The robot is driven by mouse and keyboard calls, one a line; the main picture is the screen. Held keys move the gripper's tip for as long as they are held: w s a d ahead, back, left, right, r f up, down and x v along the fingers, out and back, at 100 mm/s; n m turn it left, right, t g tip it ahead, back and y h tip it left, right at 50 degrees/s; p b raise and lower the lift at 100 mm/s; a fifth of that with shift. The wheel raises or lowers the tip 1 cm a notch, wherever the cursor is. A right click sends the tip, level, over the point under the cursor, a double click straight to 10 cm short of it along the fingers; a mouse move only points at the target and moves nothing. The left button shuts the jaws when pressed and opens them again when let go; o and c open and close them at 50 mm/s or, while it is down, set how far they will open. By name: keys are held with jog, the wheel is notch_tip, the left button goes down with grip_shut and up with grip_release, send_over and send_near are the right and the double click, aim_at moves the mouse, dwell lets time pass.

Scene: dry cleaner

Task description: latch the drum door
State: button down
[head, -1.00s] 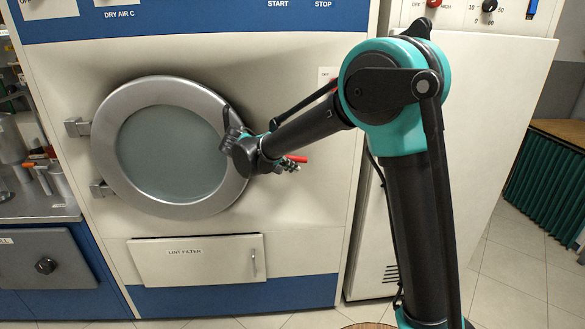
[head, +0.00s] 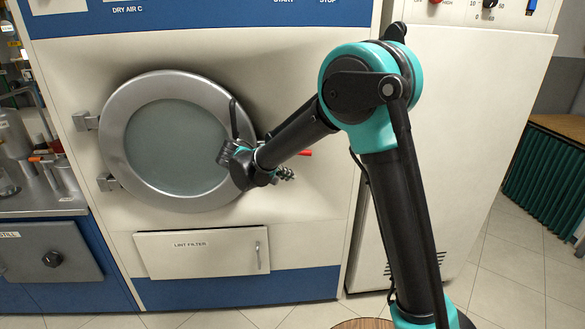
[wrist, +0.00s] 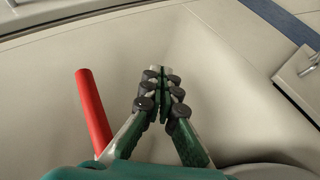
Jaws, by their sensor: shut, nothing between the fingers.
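The drum door (head: 118,145) is round, with a silver rim and greyish glass, hinged at its left. It sits against the dryer front; whether it is fully closed I cannot tell. The red latch handle (head: 304,152) sticks out just right of the door, partly hidden by my arm. In the wrist view the red handle (wrist: 93,110) is a plain bar left of the fingers. My gripper (head: 286,173) is just below and left of the red handle in the head view. In the wrist view my gripper (wrist: 161,92) is shut, empty, and apart from the red bar.
The lint filter flap (head: 200,258) is below the door, with a small handle. A white cabinet (head: 480,120) stands to the right, partly behind my arm. A metal counter (head: 40,203) with bottles is on the left. The tiled floor at right is clear.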

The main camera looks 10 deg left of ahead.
jog(key=s+a+f, duration=0.1)
jog(key=s+a, duration=0.3)
jog(key=a, duration=0.1)
jog(key=shift+s+f, duration=0.25)
jog(key=shift+f, duration=0.15)
